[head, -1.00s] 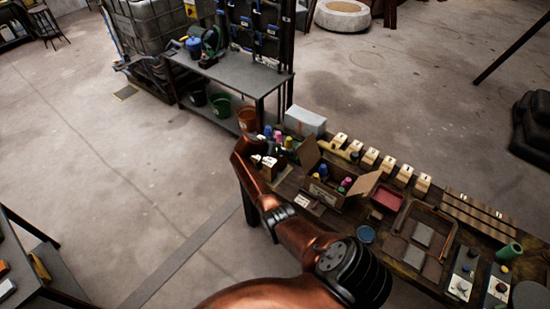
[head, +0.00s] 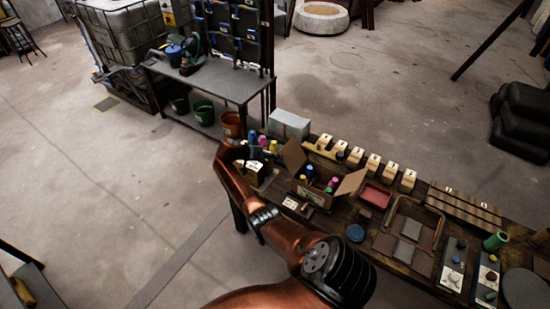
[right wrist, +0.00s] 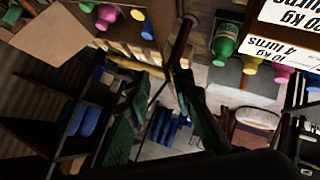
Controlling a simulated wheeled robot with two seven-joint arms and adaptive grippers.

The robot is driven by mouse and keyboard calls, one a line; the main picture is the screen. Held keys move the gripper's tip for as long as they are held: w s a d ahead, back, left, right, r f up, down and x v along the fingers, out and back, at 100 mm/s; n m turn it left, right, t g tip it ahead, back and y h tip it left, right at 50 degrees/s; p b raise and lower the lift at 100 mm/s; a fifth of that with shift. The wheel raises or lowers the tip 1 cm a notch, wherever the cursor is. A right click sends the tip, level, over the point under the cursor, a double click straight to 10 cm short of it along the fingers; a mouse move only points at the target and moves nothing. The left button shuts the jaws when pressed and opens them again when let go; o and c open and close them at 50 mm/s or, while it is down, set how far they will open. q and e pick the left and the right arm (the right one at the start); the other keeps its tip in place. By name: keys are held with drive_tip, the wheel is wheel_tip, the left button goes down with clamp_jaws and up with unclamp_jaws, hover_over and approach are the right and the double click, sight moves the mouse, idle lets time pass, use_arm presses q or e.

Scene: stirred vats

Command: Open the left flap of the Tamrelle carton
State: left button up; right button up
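An open brown carton (head: 308,190) with colour-capped bottles inside stands on the workbench in the head view; its printing is too small to read. Its left flap (head: 293,155) stands up and its right flap (head: 350,182) leans outward. In the right wrist view, upside down, a broad flap (right wrist: 50,40) is at upper left and a narrow brown panel, perhaps the left flap seen edge-on (right wrist: 181,42), is just beyond the fingers. My right gripper (right wrist: 162,82) has its dark green fingers apart, with nothing visibly held. In the head view my arm hides it, left of the carton. My left gripper is out of view.
Bottles (head: 262,141) and a box with white labels (head: 256,166) crowd the carton's left side. A grey box (head: 289,123) stands behind, and wooden blocks (head: 373,162) form a row. A red tray (head: 375,195) is to the right. Open floor (head: 120,200) lies left.

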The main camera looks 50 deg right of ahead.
drive_tip(key=v, duration=1.2)
idle(0.5)
